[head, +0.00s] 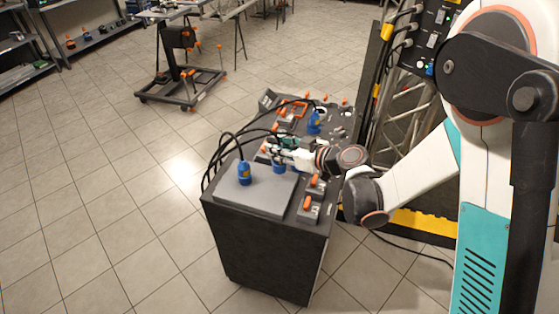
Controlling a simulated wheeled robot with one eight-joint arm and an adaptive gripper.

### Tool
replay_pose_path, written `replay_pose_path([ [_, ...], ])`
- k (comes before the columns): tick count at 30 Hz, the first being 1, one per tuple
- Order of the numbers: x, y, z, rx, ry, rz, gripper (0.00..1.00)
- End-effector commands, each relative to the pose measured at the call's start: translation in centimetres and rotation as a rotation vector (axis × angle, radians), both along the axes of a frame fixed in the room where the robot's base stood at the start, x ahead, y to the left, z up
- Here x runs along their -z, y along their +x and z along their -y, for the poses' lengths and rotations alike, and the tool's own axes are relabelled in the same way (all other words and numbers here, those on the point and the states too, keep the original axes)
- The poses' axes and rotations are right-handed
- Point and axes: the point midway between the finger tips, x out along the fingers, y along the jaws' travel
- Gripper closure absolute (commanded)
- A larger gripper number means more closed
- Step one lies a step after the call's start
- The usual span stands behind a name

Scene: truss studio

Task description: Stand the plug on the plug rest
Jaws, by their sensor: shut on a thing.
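My gripper (274,150) reaches in from the right, low over the top of a dark cabinet. It is shut on a blue plug (279,167), whose lower part shows just below the fingers. The fingers hide its upper part, and I cannot tell whether it touches the surface below. A second blue plug (244,176) stands upright on the raised grey plate (230,196) at the cabinet's front left, with a black cable arching from its top. A third blue plug (314,124) is farther back. I cannot tell for certain which part is the plug rest.
The dark cabinet (265,250) stands on a tiled floor. Orange-and-grey latch-like parts (309,208) line its right side. Black cables (215,163) loop over its left edge. A truss with a connector panel (428,40) stands behind right. A wheeled stand (180,85) is at the back left.

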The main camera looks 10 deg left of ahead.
Motion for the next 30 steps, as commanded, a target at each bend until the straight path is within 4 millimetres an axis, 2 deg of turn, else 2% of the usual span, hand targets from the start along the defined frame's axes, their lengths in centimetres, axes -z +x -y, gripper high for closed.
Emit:
replay_pose_path([
  [9,4.1,0.0,0.0,0.000,0.000,0.000,1.00],
  [20,4.3,0.0,0.0,0.000,0.000,0.000,1.00],
  [21,4.3,0.0,0.0,0.000,0.000,0.000,0.68],
  [23,4.2,0.0,0.0,0.000,0.000,0.000,0.54],
  [24,4.2,0.0,0.0,0.000,0.000,0.000,0.50],
  [30,4.2,0.0,0.0,0.000,0.000,0.000,0.50],
])
